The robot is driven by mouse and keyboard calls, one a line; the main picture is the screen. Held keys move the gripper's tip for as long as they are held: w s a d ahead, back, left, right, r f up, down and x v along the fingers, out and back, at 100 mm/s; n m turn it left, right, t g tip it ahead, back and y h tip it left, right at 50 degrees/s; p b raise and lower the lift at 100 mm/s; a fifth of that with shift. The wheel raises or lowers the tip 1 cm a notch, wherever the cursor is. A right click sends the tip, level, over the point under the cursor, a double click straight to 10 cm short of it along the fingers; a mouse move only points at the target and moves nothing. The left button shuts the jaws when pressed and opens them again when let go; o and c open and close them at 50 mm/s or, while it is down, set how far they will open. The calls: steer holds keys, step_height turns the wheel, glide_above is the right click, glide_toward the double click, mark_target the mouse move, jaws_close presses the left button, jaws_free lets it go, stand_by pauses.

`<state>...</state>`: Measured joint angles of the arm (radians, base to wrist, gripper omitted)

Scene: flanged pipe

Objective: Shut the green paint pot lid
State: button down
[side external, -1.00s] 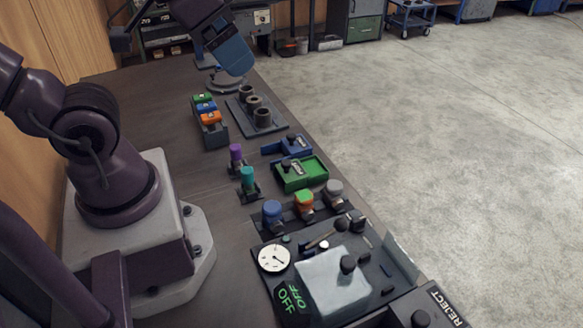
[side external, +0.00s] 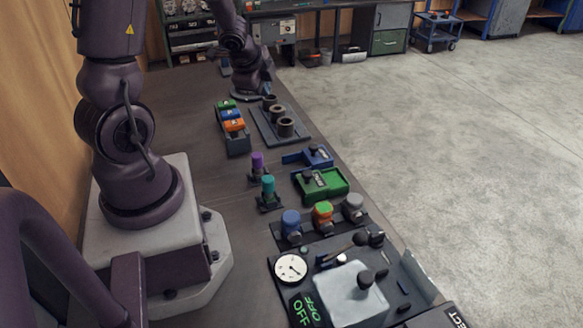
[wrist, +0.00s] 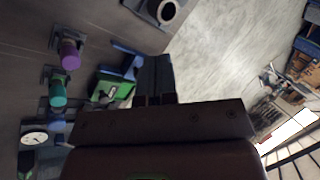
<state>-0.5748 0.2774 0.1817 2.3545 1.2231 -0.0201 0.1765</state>
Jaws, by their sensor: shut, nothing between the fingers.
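The green pot (side external: 322,184) is a low rectangular box in the middle of the bench, beside a similar blue one. Its labelled lid with a dark knob (side external: 309,177) lies over the left part; the right part looks like an uncovered green recess. The box also shows in the wrist view (wrist: 113,88), left of my gripper and partly cut off by it. My gripper (wrist: 156,60) is shut and empty, pointing at the bench edge and apart from the box. In the side view my arm reaches to the far end of the bench; the fingertips are not clear there.
The blue box (side external: 316,156) stands just behind the green one. Purple (side external: 257,163) and teal (side external: 268,188) knobs stand to its left. Blue, orange and grey round knobs (side external: 353,204) line up in front. A rack with dark cups (side external: 286,127) is behind. Open floor lies right.

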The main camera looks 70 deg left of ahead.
step_height(320, 180, down, 6)
steer(key=d+m+h, duration=0.3)
steer(key=m+h, duration=0.1)
steer(key=m, duration=0.2)
steer(key=m+h, duration=0.6)
glide_toward(317, 175)
steer(key=s+d+f, duration=0.2)
steer(key=d+f, duration=0.1)
steer(key=s+d+f, duration=0.1)
steer(key=shift+d+f, duration=0.2)
steer(key=shift+w, duration=0.15)
steer(key=w, duration=0.6)
